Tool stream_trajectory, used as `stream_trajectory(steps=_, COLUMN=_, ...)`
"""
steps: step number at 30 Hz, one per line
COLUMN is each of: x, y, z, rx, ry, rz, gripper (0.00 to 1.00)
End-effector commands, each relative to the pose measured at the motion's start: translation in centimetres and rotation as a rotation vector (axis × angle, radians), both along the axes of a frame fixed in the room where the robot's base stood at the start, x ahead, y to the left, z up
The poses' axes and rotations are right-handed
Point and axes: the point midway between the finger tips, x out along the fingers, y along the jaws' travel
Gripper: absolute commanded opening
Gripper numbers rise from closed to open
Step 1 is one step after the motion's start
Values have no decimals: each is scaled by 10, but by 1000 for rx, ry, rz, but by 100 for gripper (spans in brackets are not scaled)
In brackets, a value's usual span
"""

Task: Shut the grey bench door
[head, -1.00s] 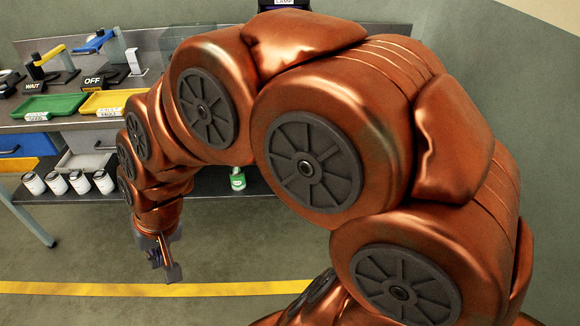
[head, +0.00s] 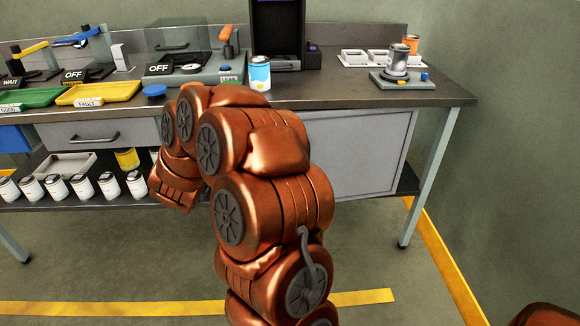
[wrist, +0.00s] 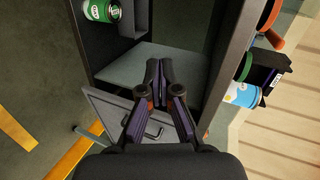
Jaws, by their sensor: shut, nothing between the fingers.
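The grey bench door (head: 365,152) shows below the right part of the bench, to the right of my arm. In the wrist view, the door (wrist: 108,108) with its bar handle lies at the lower part, beside a dark open compartment. I cannot tell whether it slides or swings. My gripper (wrist: 159,66) has its fingertips together and empty, pointing toward the compartment, with the door and handle close behind and beside the fingers. I cannot tell whether the tips are inside or touching anything. In the head view my gripper is hidden behind my arm.
A green can (wrist: 102,10) sits on the compartment's side in the wrist view. The bench top (head: 330,92) carries a blue-and-white can (head: 260,74), trays and devices. Several white jars (head: 82,187) stand on the low shelf. A bench leg (head: 430,180) stands at right; floor in front is clear.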

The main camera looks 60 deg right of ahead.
Motion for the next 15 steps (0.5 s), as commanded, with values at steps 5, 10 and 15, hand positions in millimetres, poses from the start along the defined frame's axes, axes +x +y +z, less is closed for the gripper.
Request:
stream_trajectory(steps=5, x=-52, y=-77, z=-52, rx=-86, ry=-97, rz=-327, gripper=0)
stream_trajectory(steps=10, x=-108, y=-123, z=-75, rx=-206, ry=-165, rz=-565, gripper=0)
stream_trajectory(steps=15, x=-146, y=-142, z=-82, rx=-302, ry=-200, rz=-694, gripper=0)
